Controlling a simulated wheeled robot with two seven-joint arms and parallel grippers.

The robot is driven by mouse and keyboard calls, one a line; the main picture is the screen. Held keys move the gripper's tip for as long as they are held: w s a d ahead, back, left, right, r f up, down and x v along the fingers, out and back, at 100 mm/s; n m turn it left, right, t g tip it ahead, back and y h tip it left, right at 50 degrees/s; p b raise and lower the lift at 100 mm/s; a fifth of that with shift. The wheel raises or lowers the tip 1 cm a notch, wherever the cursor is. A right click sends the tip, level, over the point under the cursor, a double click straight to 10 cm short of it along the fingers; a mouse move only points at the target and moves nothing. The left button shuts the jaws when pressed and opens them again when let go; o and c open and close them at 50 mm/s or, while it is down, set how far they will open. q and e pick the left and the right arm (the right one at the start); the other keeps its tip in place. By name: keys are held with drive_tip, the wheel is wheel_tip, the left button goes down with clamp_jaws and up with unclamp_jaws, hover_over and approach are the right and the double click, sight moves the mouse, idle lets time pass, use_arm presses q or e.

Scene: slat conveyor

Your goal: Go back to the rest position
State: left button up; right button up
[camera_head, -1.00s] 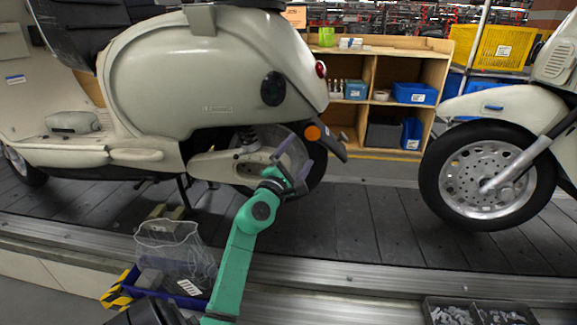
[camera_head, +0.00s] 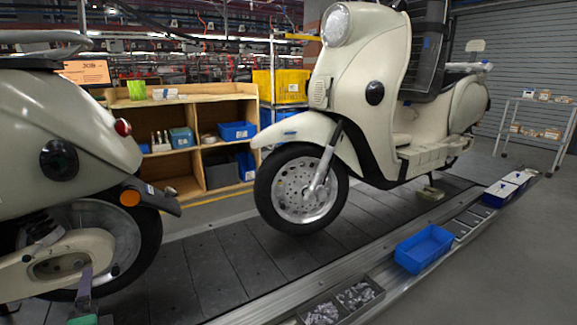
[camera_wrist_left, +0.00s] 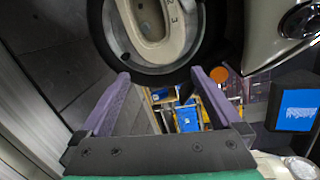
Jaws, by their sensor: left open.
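My left gripper (camera_head: 84,285) shows only in part at the lower left of the head view, beside the rear wheel (camera_head: 135,245) of the left scooter (camera_head: 75,125). In the left wrist view its two purple fingers (camera_wrist_left: 160,73) stand apart with nothing held between them. Beyond the fingertips the scooter's dark tyre (camera_wrist_left: 108,45) and pale wheel-side cover (camera_wrist_left: 125,28) show. I cannot tell whether a finger touches the scooter. My right gripper is in neither view.
A second scooter (camera_head: 360,75) stands on the slat conveyor (camera_head: 205,270) to the right. A blue bin (camera_head: 424,248) and grey trays of small parts (camera_head: 340,298) line its near edge. A wooden shelf (camera_head: 190,105) stands behind. Grey floor (camera_head: 490,270) at the right is clear.

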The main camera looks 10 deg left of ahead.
use_arm(q)
drive_tip(key=s+d+f+n+g+h+p, duration=0.35)
drive_tip(key=d+f, duration=0.35)
drive_tip(key=f, duration=0.3)
drive_tip(key=s+d+f+n+g+h+p, duration=0.25)
drive_tip(key=s+d+f+g+h, duration=0.2)
drive_tip(key=d+f, duration=0.45)
drive_tip(key=s+d+f+n+g+h+p, duration=0.2)
drive_tip(key=s+d+f+n+g+h, duration=0.25)
drive_tip(key=f, duration=0.65)
drive_tip(key=s+a+f+p, duration=0.1)
drive_tip(key=s+p, duration=0.7)
drive_tip(key=p, duration=0.1)
drive_tip(key=s+a+m+t+y+p, duration=0.1)
drive_tip(key=s+a+p, duration=0.1)
drive_tip(key=s+p, duration=0.6)
drive_tip(key=shift+s+a+f+p, duration=0.25)
drive_tip(key=shift+s+f+p, duration=0.15)
drive_tip(key=shift+p, duration=0.8)
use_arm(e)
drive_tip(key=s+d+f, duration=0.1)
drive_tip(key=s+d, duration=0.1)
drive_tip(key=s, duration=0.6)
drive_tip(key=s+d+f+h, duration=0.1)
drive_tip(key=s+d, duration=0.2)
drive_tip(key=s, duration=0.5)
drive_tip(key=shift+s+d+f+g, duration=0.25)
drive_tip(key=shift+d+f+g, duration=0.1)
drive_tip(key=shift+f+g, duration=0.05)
